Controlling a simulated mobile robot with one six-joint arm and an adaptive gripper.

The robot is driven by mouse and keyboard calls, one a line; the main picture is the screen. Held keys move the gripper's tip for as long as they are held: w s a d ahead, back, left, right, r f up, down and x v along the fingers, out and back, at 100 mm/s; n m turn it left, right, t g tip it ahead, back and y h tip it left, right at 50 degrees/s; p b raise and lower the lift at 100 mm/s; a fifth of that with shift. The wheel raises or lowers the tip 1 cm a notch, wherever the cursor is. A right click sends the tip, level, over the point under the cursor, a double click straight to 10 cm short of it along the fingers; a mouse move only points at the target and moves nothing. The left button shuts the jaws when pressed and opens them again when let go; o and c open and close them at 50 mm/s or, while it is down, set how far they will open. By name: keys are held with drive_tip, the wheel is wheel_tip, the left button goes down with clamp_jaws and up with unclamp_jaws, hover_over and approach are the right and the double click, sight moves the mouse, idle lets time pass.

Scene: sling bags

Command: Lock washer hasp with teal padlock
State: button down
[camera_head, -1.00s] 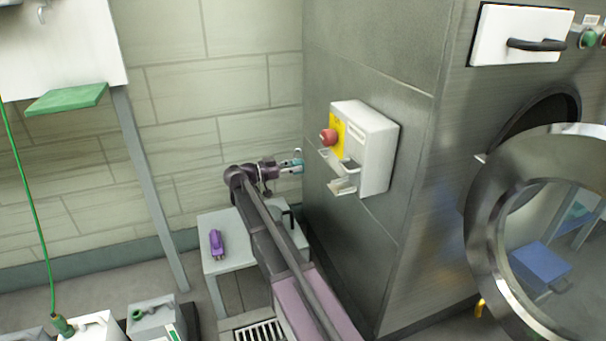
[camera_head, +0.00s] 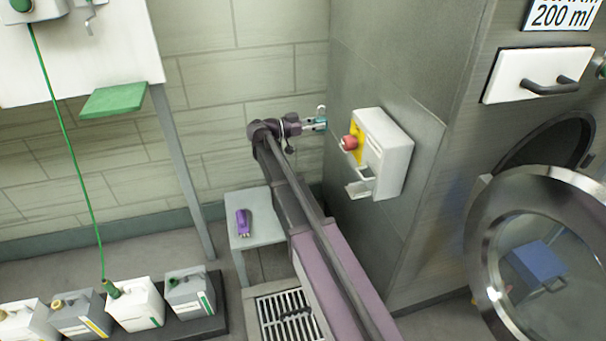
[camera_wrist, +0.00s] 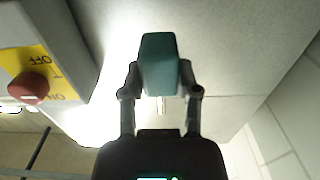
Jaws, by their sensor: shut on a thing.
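The teal padlock (camera_wrist: 160,65) is held between the two fingers of my gripper (camera_wrist: 160,88) in the wrist view. In the head view the padlock (camera_head: 319,124) is small at the tip of my gripper (camera_head: 309,126), with its shackle pointing up. The washer's white switch box (camera_head: 391,155) is to the right of the padlock, with a red knob (camera_head: 350,142) on a yellow plate (camera_head: 356,151). A metal hasp (camera_head: 361,182) sticks out at the box's lower front. The padlock is apart from the box and hasp. In the wrist view the red knob (camera_wrist: 29,88) is at left.
A small grey table (camera_head: 262,226) holds a purple padlock-like object (camera_head: 243,222). The round washer door (camera_head: 520,255) stands open at right. A green shelf (camera_head: 115,100) and several canisters (camera_head: 137,303) are at left. The tiled wall is close behind my gripper.

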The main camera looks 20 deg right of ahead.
wheel_tip(320, 180, up, 49)
drive_tip(key=p, duration=4.8)
drive_tip(key=shift+r, duration=0.2)
drive_tip(key=shift+s+f, duration=0.1)
drive_tip(key=shift+s, duration=0.05)
